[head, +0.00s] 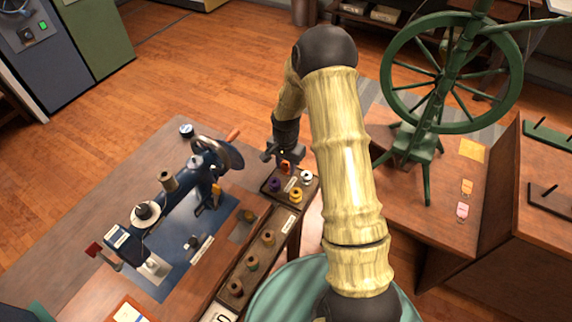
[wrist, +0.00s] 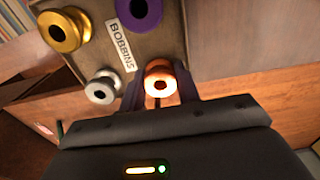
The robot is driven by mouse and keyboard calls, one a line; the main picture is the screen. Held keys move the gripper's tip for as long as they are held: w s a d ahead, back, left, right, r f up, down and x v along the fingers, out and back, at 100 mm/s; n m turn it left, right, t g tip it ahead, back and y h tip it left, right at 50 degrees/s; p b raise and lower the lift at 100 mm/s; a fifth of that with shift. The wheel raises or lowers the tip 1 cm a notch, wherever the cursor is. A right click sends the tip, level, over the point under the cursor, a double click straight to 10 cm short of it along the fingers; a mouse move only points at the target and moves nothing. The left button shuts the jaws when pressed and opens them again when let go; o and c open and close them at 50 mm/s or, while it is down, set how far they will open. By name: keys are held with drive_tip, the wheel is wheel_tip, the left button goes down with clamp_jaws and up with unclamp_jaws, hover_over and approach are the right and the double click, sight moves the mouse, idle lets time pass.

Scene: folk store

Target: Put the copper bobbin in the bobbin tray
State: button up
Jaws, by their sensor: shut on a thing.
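The copper bobbin (head: 285,168) is small and orange-copper in the head view. In the wrist view the copper bobbin (wrist: 161,84) sits between the fingers of my gripper (wrist: 160,98). My gripper (head: 284,161) is shut on it and points down at the far end of the bobbin tray. The bobbin tray (wrist: 168,42) is dark, with a label reading BOBBINS. It holds a purple bobbin (wrist: 138,12), a gold bobbin (wrist: 62,30) and a white bobbin (wrist: 102,88). The copper bobbin is at the tray's empty corner; I cannot tell whether it touches the tray floor.
A rack with several thread spools (head: 252,263) adjoins the tray's near side. A blue sewing machine (head: 180,207) stands to the left on the table (head: 110,190). A green spinning wheel (head: 440,128) stands on another table at right.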

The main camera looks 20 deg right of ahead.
drive_tip(key=shift+f, duration=0.1)
drive_tip(key=o, duration=0.8)
drive_tip(key=shift+c, duration=0.2)
wheel_tip(320, 180, up, 12)
